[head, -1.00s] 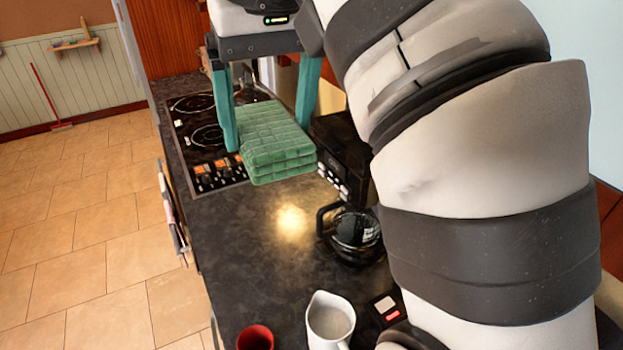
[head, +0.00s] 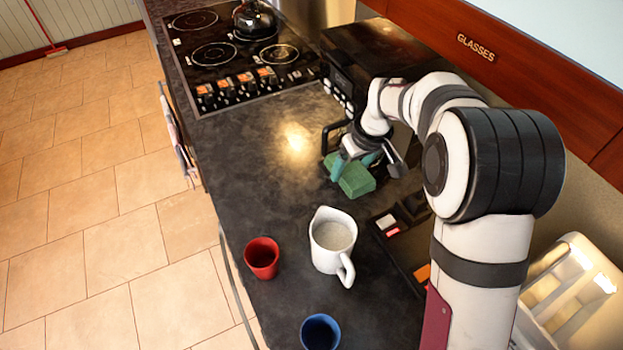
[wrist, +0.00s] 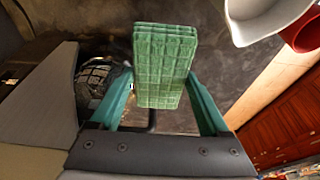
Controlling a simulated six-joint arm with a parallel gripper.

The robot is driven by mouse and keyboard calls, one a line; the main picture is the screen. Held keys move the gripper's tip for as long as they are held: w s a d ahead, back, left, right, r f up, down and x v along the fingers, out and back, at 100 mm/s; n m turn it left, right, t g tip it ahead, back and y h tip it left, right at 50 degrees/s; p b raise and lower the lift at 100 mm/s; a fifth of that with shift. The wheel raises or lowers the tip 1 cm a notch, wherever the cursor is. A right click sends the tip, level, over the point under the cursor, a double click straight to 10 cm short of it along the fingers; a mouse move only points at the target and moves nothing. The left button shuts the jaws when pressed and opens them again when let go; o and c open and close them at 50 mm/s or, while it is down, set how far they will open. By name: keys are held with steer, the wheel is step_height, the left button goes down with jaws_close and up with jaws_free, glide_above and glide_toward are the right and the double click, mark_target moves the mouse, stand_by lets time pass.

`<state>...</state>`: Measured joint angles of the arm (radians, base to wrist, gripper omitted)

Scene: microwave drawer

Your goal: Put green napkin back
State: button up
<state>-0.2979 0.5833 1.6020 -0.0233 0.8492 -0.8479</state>
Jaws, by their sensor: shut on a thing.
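The green napkin (head: 355,180) is a folded, quilted cloth block. My gripper (head: 350,174) is shut on it beside the coffee maker, low near the dark counter. I cannot tell whether the napkin touches the counter. In the wrist view the napkin (wrist: 165,65) stands out between the two teal fingers of my gripper (wrist: 164,92), its far end extending past them.
A white pitcher (head: 333,240), a red cup (head: 262,257) and a blue cup (head: 320,333) stand on the counter (head: 240,150). The coffee maker (head: 350,85) is behind my gripper. The stove (head: 235,50) with a kettle (head: 254,18) is farther back.

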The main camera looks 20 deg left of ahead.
steer(key=f, duration=0.2)
steer(key=shift+w+d+f, duration=0.1)
steer(key=shift+d+f, duration=0.1)
steer(key=shift+f, duration=0.15)
glide_above(305, 196)
steer(key=d, duration=0.1)
steer(key=f, duration=0.6)
steer(key=shift+s+f, duration=0.1)
steer(key=shift+s, duration=0.3)
steer(key=shift+a+f, duration=0.1)
steer(key=shift+f, duration=1.95)
steer(key=shift+f, duration=0.15)
